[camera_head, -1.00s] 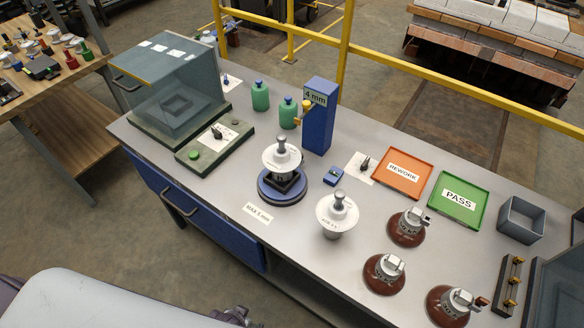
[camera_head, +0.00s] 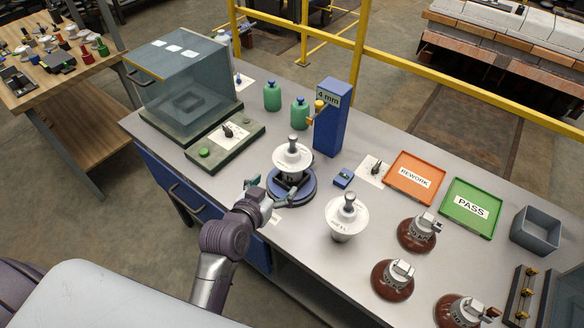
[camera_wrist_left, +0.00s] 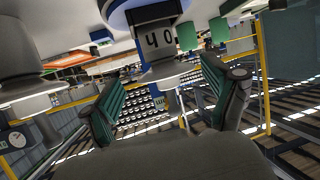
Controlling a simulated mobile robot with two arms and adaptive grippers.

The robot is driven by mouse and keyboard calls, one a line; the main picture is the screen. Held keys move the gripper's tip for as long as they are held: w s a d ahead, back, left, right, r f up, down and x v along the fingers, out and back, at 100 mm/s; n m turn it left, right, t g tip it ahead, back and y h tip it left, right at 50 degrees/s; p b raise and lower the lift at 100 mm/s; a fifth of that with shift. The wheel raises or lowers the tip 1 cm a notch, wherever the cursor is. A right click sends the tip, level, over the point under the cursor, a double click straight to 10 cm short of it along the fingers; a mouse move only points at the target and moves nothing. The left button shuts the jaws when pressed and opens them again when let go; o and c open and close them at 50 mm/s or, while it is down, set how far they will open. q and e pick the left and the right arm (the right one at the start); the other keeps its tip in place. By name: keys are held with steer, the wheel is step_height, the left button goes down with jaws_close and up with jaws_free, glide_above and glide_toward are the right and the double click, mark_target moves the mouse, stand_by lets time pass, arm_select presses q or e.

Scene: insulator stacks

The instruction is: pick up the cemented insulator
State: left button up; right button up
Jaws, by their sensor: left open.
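A white insulator (camera_head: 293,157) with a grey metal cap stands upright on a dark fixture on a round blue turntable (camera_head: 303,192). A second white insulator (camera_head: 346,217) stands on the bench to its right. I cannot tell which one is cemented. My left gripper (camera_head: 272,197) is open and empty, low at the turntable's front left edge. The left wrist view is upside down. In it, the turntable insulator's white disc (camera_wrist_left: 165,77) lies beyond and between the spread fingers (camera_wrist_left: 170,97), apart from them. The second insulator (camera_wrist_left: 35,90) shows at left.
Brown insulators (camera_head: 417,234) stand at right, with an orange REWORK tray (camera_head: 415,177) and a green PASS tray (camera_head: 470,207) behind. A blue 4 mm post (camera_head: 331,118) and green bottles (camera_head: 272,96) stand behind the turntable. A clear-covered box (camera_head: 184,85) is at left.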

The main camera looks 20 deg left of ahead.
mark_target(292, 166)
arm_select(q)
steer(key=x, duration=0.6)
steer(key=shift+p+x, duration=0.7)
steer(key=shift+x, duration=2.1)
jaws_close()
steer(key=shift+w+r, duration=0.1)
steer(key=shift+r, duration=0.15)
